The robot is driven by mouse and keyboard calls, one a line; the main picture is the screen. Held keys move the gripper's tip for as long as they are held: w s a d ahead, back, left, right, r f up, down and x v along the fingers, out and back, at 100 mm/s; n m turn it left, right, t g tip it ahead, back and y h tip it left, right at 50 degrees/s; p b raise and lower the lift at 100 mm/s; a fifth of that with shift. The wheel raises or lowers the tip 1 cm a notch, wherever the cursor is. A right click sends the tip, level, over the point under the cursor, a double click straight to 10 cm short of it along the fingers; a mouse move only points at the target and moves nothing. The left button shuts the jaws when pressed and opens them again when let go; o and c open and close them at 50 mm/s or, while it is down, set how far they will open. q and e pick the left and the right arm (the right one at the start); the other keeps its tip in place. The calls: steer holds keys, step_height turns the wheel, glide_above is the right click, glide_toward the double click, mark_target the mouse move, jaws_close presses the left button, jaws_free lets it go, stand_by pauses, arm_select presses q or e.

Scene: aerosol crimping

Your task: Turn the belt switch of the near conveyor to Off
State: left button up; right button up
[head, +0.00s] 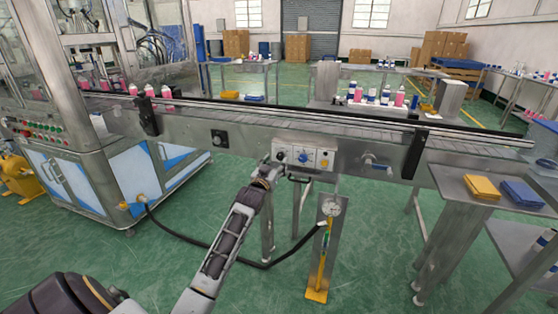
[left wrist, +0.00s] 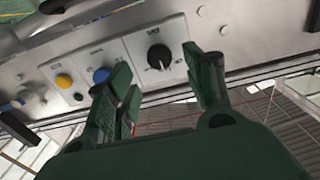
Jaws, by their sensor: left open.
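The near conveyor (head: 245,128) carries a pale control panel (head: 304,148) on its front side. The panel holds a black rotary switch (left wrist: 159,57), a blue knob (head: 304,157) and a yellow button (left wrist: 64,81). Their labels are too small to read. The black switch has a light pointer mark, and its set position cannot be read. My left gripper (head: 275,170) is at the panel's left end and partly hides the black switch in the head view. In the left wrist view its open fingers (left wrist: 156,66) stand either side of the black switch, with nothing held. My right gripper is not in view.
A valve with a blue handle (head: 376,165) sticks out right of the panel. A side table (head: 478,183) with yellow and blue cloths stands at right. Bottles (head: 150,91) sit on the belt at left.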

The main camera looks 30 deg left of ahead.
mark_target(280, 156)
arm_select(q)
steer(key=shift+b+x, duration=0.3)
steer(key=shift+x, duration=1.9)
steer(key=shift+w+a, duration=0.1)
steer(key=shift+w, duration=0.2)
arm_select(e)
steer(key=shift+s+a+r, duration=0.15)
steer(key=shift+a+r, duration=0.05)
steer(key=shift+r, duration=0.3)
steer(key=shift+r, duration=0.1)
arm_select(q)
steer(key=c, duration=1)
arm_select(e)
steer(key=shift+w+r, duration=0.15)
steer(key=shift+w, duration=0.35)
